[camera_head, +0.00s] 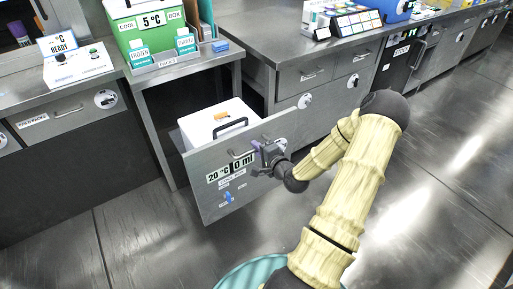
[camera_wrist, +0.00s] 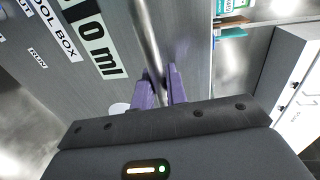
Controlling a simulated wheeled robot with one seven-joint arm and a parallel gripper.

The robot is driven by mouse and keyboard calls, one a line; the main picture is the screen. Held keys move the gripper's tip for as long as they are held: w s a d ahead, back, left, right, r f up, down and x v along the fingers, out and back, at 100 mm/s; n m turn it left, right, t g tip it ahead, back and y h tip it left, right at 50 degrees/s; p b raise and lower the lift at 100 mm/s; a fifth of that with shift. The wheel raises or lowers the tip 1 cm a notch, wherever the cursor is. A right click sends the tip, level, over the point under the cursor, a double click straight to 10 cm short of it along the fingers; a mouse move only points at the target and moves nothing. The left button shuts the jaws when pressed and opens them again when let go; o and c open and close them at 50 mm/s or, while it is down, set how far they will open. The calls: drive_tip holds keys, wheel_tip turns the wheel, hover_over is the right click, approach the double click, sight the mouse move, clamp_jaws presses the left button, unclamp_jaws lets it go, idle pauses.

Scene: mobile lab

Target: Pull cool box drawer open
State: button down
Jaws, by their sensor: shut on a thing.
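The cool box drawer (camera_head: 212,187) stands pulled out from under the counter in the head view, with a grey front labelled "20 °C 0 ml". Inside it sits a white box with a dark carrying handle (camera_head: 200,122). My gripper (camera_head: 257,148) is at the upper part of the drawer front, on its bar handle (camera_head: 238,158). In the wrist view the purple fingers (camera_wrist: 158,90) are shut around the metal bar handle (camera_wrist: 150,40). The drawer front fills the left of that view, with a "COOL BOX" label (camera_wrist: 55,30).
A green cool box (camera_head: 140,30) marked 5 °C stands on the counter above, with packs (camera_head: 186,42) in front. Closed drawers and cabinets (camera_head: 318,100) line the right side. A teal round thing (camera_head: 250,275) is at the bottom edge. The floor (camera_head: 130,235) before the drawer is clear.

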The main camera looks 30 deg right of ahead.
drive_tip(key=shift+d, duration=0.1)
drive_tip(key=c, duration=1.6)
unclamp_jaws()
drive_tip(key=shift+o, duration=0.5)
drive_tip(key=shift+w, duration=0.1)
drive_tip(key=shift+d, duration=0.1)
drive_tip(key=p+v, duration=0.7)
drive_tip(key=v, duration=1)
drive_tip(key=shift+a, duration=0.2)
